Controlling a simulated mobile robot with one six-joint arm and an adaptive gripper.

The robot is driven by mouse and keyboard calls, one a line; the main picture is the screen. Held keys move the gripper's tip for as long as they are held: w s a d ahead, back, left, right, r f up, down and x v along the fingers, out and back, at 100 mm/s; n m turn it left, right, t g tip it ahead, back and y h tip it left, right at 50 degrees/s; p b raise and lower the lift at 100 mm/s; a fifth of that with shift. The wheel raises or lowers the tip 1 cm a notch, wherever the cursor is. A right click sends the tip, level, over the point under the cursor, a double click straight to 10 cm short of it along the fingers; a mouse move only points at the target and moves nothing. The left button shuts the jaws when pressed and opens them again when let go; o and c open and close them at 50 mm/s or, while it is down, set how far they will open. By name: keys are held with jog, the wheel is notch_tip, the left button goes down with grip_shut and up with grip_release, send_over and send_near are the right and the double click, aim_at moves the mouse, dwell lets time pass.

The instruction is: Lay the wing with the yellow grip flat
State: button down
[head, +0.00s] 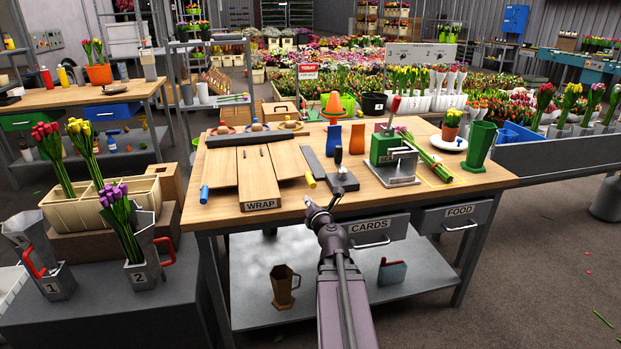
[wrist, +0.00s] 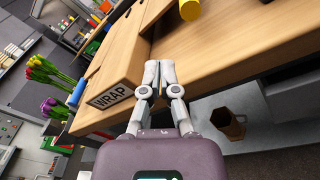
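The wing with the yellow grip is a wooden panel (head: 289,160) on the right of the central WRAP board (head: 258,178). Its yellow grip (head: 310,180) is a short cylinder at its front outer corner. The grip also shows at the top of the wrist view (wrist: 190,9). I cannot tell whether this wing lies fully flat or slopes. A matching left wing (head: 222,168) has a blue grip (head: 204,194). My gripper (wrist: 159,66) has its fingertips together and nothing between them. In the head view my gripper (head: 322,205) is at the table's front edge, apart from the yellow grip.
A black-handled device (head: 341,180) stands right of the yellow grip. A green press (head: 392,155) and tulips (head: 428,158) are farther right. Drawers (head: 371,229) hang below the bench edge. A brown jug (head: 284,286) stands on the shelf. Numbered vases (head: 45,265) are at left.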

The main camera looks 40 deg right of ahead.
jog(key=w+a+f+n+y, duration=0.1)
jog(key=w+a+n+y, duration=0.1)
jog(key=a+n, duration=0.2)
jog(key=w+a+f+n+g+y+p, duration=0.1)
jog(key=w+a+n+y, duration=0.1)
jog(key=a+n, duration=0.2)
jog(key=w+a+n+y, duration=0.1)
jog(key=a+n+y, duration=0.1)
jog(key=a+n, duration=0.2)
jog(key=shift+w+a+f+n+y, duration=0.3)
jog(key=shift+w+f+n, duration=0.1)
jog(key=shift+n, duration=0.2)
jog(key=w+a+f+n+g+y+p, duration=0.15)
jog(key=a+f+n+g+p, duration=0.25)
jog(key=a+n+g+p, duration=0.85)
jog(key=w+d+r+m+g+h+p, duration=0.1)
jog(key=w+d+r+g+h+p, duration=0.1)
jog(key=d+r+p, duration=0.5)
jog(key=w+d+r+g+h+p, duration=0.2)
jog(key=d+r+g+h+p, duration=0.2)
jog(key=d+r, duration=1.1)
jog(key=d+h+p, duration=0.2)
jog(key=d+p, duration=0.2)
jog(key=d, duration=0.1)
jog(key=shift+w+d+m+p, duration=0.3)
jog(key=shift+w+d+m, duration=0.05)
jog(key=shift+d, duration=0.05)
jog(key=shift+g+h, duration=0.25)
jog(key=shift+h, duration=0.1)
